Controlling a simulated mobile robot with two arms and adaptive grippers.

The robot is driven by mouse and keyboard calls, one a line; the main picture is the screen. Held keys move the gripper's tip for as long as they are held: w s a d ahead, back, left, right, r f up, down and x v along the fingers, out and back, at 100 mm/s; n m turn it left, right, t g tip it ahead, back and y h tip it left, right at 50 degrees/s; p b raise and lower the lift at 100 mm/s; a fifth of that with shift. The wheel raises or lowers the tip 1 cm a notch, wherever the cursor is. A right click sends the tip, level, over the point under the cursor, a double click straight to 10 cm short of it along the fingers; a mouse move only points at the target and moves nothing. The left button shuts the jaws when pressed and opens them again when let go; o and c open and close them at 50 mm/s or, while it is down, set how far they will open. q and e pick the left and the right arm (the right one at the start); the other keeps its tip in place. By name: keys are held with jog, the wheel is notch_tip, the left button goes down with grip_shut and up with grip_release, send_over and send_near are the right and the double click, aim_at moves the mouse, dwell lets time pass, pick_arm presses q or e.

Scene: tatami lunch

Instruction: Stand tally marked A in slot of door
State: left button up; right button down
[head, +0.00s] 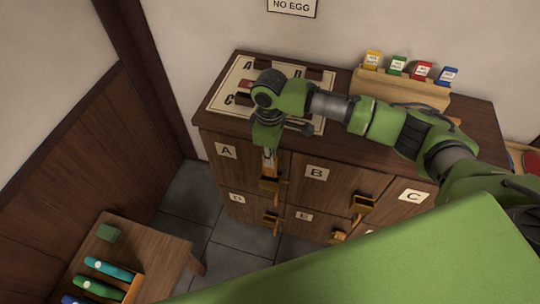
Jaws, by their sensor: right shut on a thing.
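My right gripper (268,150) reaches down in front of the top right of door A (243,170) of the wooden cabinet. It is shut on a small pale wooden piece, the tally (269,160), which is mostly hidden by the fingers; its mark cannot be read. The dark slot holder of door A (269,184) is just below the gripper. Whether the tally touches or enters it, I cannot tell. My left gripper is not in view.
Doors B (318,180) and C (405,205) stand to the right, with more doors below. A lettered board (226,97) lies on the cabinet top. A rack (400,88) with several coloured packets stands behind my right arm. A low table (150,245) is at lower left.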

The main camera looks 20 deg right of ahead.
jog(key=shift+f+p, duration=0.35)
jog(key=shift+p, duration=0.4)
dwell(0.6)
jog(key=shift+f, duration=0.25)
dwell(0.3)
jog(key=shift+f, duration=0.5)
jog(key=shift+f, duration=0.2)
jog(key=shift+f, duration=0.4)
dwell(0.4)
jog(key=shift+f+b, duration=0.35)
jog(key=shift+f, duration=0.5)
